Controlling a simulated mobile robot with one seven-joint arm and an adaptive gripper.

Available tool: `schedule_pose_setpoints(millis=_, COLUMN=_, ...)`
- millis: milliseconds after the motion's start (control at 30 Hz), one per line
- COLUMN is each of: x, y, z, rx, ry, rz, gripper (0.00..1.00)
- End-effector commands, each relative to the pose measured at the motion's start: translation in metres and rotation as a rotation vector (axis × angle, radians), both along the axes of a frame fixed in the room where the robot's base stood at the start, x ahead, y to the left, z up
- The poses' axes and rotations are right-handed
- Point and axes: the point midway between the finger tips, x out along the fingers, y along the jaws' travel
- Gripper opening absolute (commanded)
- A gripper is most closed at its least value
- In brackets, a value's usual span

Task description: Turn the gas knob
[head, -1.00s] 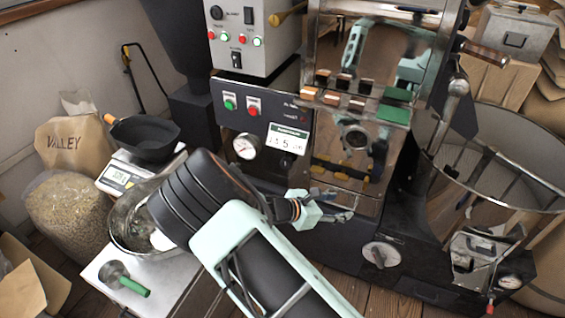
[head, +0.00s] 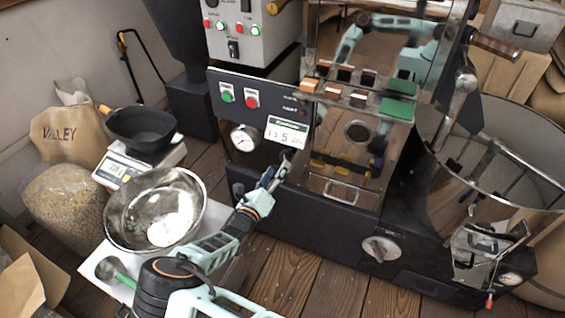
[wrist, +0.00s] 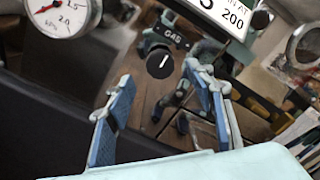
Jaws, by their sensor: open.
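The gas knob (wrist: 160,63) is a small round black knob with a white pointer line, below a GAS label on the dark panel in the wrist view. My gripper (wrist: 158,76) is open, its blue-padded fingers to either side of the knob in the picture. The knob appears to lie ahead of the fingertips, with no visible contact.
A pressure gauge (head: 245,137) sits left of the display. A larger silver dial (head: 381,249) is low on the roaster. A steel bowl (head: 125,216) stands on a white surface at left. A cooling drum (head: 440,125) is at right. Wooden floor shows in front.

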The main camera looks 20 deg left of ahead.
Motion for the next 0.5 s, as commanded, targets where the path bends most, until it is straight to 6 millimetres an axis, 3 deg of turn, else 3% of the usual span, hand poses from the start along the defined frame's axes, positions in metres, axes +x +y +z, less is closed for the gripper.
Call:
schedule_pose_setpoints(millis=200, x=0.035, y=-0.003, z=-0.001, rx=0.002, ry=0.000, rz=-0.001, gripper=0.50)
schedule_pose_setpoints(millis=500, x=0.050, y=-0.004, z=0.000, rx=0.002, ry=0.001, rz=-0.001, gripper=0.50)
